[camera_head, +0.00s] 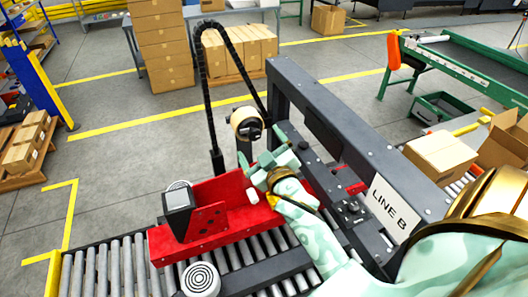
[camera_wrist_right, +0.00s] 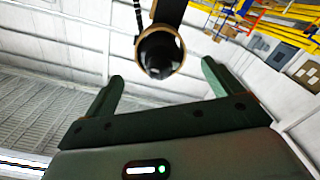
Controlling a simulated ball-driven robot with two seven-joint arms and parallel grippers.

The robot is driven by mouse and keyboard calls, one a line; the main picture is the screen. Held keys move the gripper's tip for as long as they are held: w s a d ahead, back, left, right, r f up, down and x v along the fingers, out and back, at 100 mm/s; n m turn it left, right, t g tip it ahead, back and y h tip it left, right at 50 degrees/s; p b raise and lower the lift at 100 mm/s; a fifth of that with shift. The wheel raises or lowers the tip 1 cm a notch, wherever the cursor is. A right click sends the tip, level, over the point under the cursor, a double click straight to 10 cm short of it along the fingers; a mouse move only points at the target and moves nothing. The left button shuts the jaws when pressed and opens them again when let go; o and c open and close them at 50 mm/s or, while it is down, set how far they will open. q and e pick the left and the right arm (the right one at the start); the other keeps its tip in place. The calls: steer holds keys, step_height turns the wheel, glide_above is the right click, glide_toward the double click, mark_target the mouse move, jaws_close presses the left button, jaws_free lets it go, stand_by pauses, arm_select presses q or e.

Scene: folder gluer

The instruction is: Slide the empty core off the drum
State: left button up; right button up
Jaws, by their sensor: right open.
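The empty core (camera_head: 239,115) is a tan cardboard ring around the dark drum (camera_head: 253,130), on a post behind the red machine part. In the right wrist view the core (camera_wrist_right: 178,57) shows as a thin tan rim around the dark drum (camera_wrist_right: 158,55), ahead of my fingers and between them. My right gripper (camera_head: 262,146) is open and empty, just in front of and slightly right of the core in the head view. It also shows in the wrist view (camera_wrist_right: 161,82), its two fingers spread apart with a gap to the core. My left gripper is not in view.
A red bracket (camera_head: 225,192) and a roller conveyor (camera_head: 128,262) lie below the gripper. The grey LINE B beam (camera_head: 335,135) runs close on the right. A black cable chain (camera_head: 206,95) arches above the drum. Cardboard boxes (camera_head: 440,152) stand on the right.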

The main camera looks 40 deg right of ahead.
mark_target(249, 126)
steer(key=shift+w, duration=0.65)
steer(key=shift+b+x, duration=0.4)
steer(key=shift+x, duration=0.45)
steer(key=shift+b+x, duration=0.9)
steer(key=shift+x, duration=1.4)
steer(key=shift+d, duration=0.1)
steer(key=shift+w, duration=0.1)
steer(key=shift+w, duration=0.15)
steer(key=shift+w+d, duration=0.2)
steer(key=shift+w, duration=0.35)
steer(key=shift+r, duration=0.1)
steer(key=shift+p, duration=0.3)
